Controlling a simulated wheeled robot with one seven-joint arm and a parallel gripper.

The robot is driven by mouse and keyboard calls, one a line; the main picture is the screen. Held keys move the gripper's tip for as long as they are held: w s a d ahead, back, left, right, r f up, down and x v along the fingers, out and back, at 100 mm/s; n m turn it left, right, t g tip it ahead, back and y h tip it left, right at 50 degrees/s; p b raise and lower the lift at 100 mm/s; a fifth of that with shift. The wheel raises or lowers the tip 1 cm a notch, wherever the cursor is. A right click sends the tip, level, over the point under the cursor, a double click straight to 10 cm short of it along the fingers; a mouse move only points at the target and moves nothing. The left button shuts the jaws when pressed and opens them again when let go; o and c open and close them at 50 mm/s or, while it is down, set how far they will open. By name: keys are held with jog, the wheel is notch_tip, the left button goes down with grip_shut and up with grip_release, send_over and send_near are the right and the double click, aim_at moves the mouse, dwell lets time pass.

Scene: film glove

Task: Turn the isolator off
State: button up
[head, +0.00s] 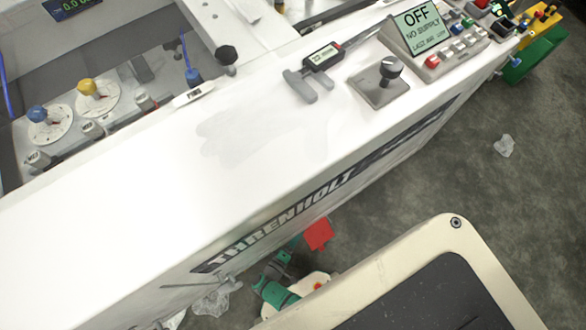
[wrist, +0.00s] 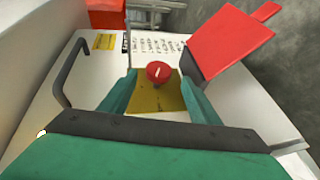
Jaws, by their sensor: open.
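The isolator knob (wrist: 158,72) is a round red knob with a short white mark, on a square yellow plate (wrist: 150,104), in the wrist view. The mark points roughly upward in that view. My gripper (wrist: 160,92) is open, its two teal fingers on either side of the knob and plate. I cannot tell whether they touch the knob. In the head view my teal gripper (head: 276,285) is low beside the machine's front face, and the knob is hidden there. A red flap (wrist: 232,42) stands right of the knob; a red piece also shows in the head view (head: 318,234).
A dark bar handle (wrist: 70,75) is left of the knob. A red block (wrist: 106,14) and a yellow label (wrist: 104,42) are beyond it. The white machine (head: 120,215) carries a display (head: 422,24) reading "OFF NO SUPPLY". Crumpled clear film (head: 503,145) lies on the floor.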

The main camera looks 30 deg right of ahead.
jog(key=v, duration=0.6)
jog(key=shift+s, duration=0.3)
jog(key=shift+a, duration=0.1)
